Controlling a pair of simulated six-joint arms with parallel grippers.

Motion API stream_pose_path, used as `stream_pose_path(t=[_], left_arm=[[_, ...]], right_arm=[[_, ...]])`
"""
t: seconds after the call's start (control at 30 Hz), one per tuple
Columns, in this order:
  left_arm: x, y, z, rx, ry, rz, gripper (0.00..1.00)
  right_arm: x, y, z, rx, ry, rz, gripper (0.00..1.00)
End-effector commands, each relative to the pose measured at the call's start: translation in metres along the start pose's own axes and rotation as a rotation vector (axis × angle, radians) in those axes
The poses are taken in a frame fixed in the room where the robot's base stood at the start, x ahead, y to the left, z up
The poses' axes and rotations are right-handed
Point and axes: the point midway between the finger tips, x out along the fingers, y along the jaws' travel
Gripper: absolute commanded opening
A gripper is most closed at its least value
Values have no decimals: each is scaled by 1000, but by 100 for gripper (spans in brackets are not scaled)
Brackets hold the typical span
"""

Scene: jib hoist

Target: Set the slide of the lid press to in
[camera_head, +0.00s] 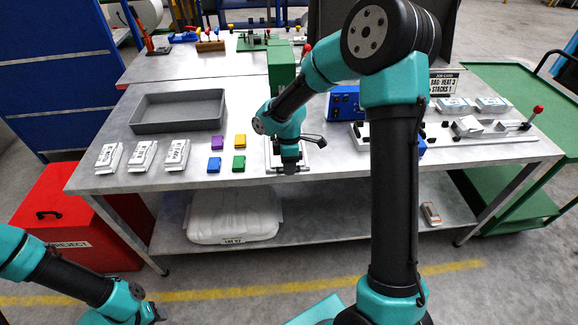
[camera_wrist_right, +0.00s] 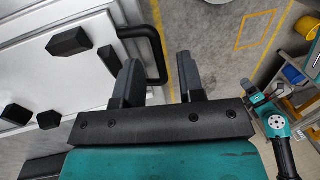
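The lid press has a green column (camera_head: 282,68) at the back of the near table's middle. Its pale slide plate (camera_head: 273,160) shows at the table's front edge, mostly hidden by my right wrist. In the right wrist view a pale plate (camera_wrist_right: 75,75) carries several black blocks and a black bar handle (camera_wrist_right: 155,45). My right gripper (camera_head: 290,168) points down over the front of the plate. Its fingers (camera_wrist_right: 160,80) are open, and the handle's bar shows in the gap; I cannot tell its depth between them. My left gripper (camera_head: 155,312) is low at the left, away from the table.
Purple, yellow, blue and green blocks (camera_head: 239,141) and white labelled packs (camera_head: 142,156) lie left of the slide. A grey tray (camera_head: 180,111) stands behind them. A blue box (camera_head: 344,103) and a rail fixture with a red knob (camera_head: 538,109) are to the right.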

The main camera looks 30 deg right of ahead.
Motion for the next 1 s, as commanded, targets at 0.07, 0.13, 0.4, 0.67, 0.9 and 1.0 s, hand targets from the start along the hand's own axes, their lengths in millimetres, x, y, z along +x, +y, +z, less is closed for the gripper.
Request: stream_pose_path(t=[0.07, 0.13, 0.4, 0.67, 0.9, 1.0], left_arm=[[0, 0, 0, 0, 0, 0, 43], [0, 0, 0, 0, 0, 0, 43], [0, 0, 0, 0, 0, 0, 43], [0, 0, 0, 0, 0, 0, 43], [0, 0, 0, 0, 0, 0, 43], [0, 0, 0, 0, 0, 0, 43]], right_arm=[[5, 0, 0, 0, 0, -2, 36], [7, 0, 0, 1, 1, -1, 36], [6, 0, 0, 0, 1, 0, 33], [6, 0, 0, 0, 1, 0, 8], [6, 0, 0, 0, 1, 0, 0], [6, 0, 0, 0, 1, 0, 0]])
